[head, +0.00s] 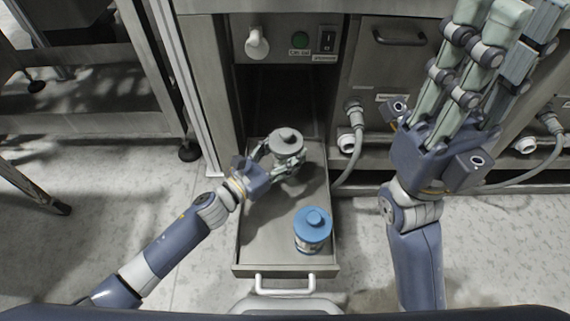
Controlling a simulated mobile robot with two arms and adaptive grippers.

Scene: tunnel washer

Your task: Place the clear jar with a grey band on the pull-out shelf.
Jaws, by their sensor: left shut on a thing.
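The pull-out shelf (262,225) is a grey metal drawer, drawn out of the machine in the middle of the head view. My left gripper (287,155) is shut on the clear jar with a grey lid (286,141), over the shelf's back half. The fingers cover most of the jar's body and its band. It looks upright; I cannot tell whether its base touches the shelf. My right gripper (500,50) is raised at the upper right, away from the shelf, with its fingers partly cut off by the picture's top edge.
A blue-lidded jar (312,230) stands at the shelf's front right. The shelf's front left is bare. A white handle (285,284) is on its front. A hose (357,150) hangs just right of the shelf, and a metal rack (95,100) stands to the left.

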